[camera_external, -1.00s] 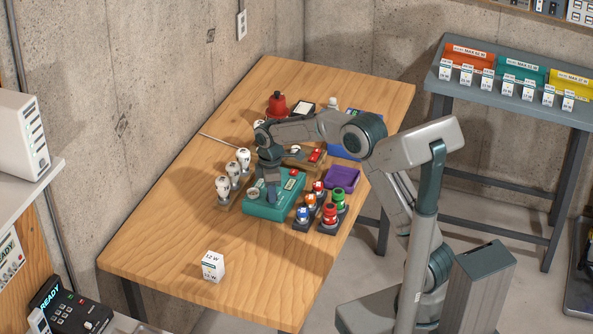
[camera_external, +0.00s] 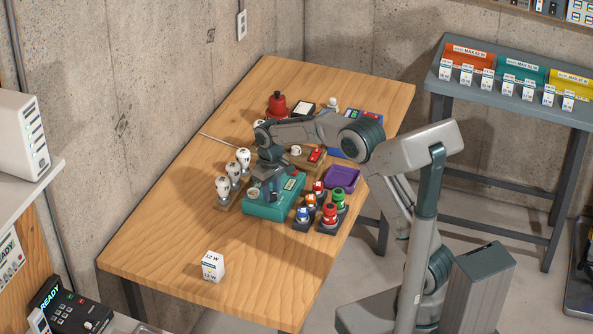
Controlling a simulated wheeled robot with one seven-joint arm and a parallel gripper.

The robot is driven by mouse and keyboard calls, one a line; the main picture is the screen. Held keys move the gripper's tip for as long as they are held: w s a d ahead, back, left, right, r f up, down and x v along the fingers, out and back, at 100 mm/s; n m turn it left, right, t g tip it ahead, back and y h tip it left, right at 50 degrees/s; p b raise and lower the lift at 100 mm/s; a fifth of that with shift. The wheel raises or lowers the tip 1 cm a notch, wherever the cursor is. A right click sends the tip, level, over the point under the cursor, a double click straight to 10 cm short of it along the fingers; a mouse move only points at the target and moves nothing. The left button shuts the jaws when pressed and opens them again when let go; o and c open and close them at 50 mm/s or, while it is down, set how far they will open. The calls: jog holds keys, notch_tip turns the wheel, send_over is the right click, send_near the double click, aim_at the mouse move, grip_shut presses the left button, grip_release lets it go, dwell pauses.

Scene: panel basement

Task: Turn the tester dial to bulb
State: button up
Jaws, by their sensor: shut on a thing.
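The teal tester (camera_external: 262,209) lies on the wooden table. It has a round pale socket (camera_external: 253,193) at its left end and a small display (camera_external: 291,183) at its right. My gripper (camera_external: 270,196) points down onto the middle of the tester's top. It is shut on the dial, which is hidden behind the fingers. The dial's setting and labels cannot be read in this view.
White bulbs (camera_external: 222,185) stand in a wooden rack left of the tester. Several coloured fittings (camera_external: 329,213) stand in dark holders to its right, near a purple tray (camera_external: 342,178). A white box (camera_external: 213,266) stands in front. The table's front left is clear.

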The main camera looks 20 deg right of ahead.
aim_at(271, 193)
jog(key=shift+m, duration=0.9)
jog(key=o, duration=1)
jog(key=shift+c, duration=0.2)
notch_tip(271, 193, up, 14)
jog(key=shift+b, duration=0.3)
